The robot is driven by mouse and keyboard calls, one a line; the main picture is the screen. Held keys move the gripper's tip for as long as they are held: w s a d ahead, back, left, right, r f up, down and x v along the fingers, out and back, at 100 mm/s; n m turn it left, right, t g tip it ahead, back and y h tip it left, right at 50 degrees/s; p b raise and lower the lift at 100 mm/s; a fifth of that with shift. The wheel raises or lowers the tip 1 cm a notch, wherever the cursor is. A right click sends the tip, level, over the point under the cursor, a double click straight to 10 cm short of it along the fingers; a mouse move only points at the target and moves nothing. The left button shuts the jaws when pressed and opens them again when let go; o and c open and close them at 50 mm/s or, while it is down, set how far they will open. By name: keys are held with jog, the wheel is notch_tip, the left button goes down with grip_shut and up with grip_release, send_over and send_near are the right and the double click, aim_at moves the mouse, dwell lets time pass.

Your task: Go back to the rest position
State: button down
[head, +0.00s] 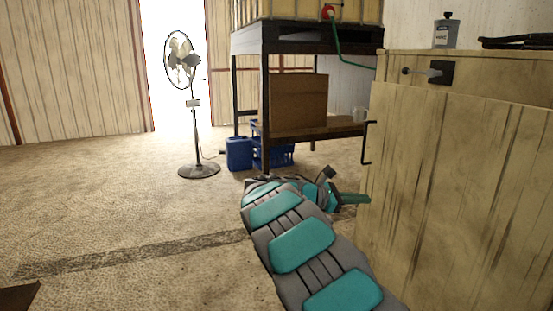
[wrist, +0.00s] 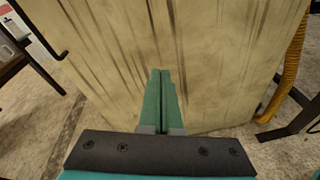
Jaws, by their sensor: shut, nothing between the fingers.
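My gripper (wrist: 160,78) is shut and empty in the wrist view, its two green fingers side by side. It points at the pale wooden cabinet (wrist: 215,45), close to its face; I cannot tell whether the tips touch it. In the head view my gripper (head: 362,198) shows low beside the left edge of the cabinet (head: 450,190). My arm reaches out from the bottom of the picture toward it.
A standing fan (head: 194,130) is at the back. A black handle (head: 366,143) juts from the cabinet. A yellow hose (wrist: 290,65) hangs at right. The floor (head: 110,195) at left is mostly clear.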

jog(key=s+d+f+m+g+y, duration=0.1)
jog(key=s+d+m+g+y, duration=0.3)
jog(key=s, duration=0.9)
jog(key=s+d+f+m+g+y, duration=0.15)
jog(key=s+d+m, duration=0.35)
jog(key=s, duration=0.8)
jog(key=s+a+f+m+y, duration=0.4)
jog(key=s+a, duration=0.5)
jog(key=s, duration=0.4)
jog(key=s+a+f+m+y, duration=0.4)
jog(key=s+a, duration=0.4)
jog(key=s, duration=0.4)
jog(key=shift+s+a+f+m+y, duration=0.4)
jog(key=shift+f+y, duration=0.35)
jog(key=shift+f, duration=0.2)
jog(key=shift+w+d+g, duration=0.1)
jog(key=shift+g, duration=0.15)
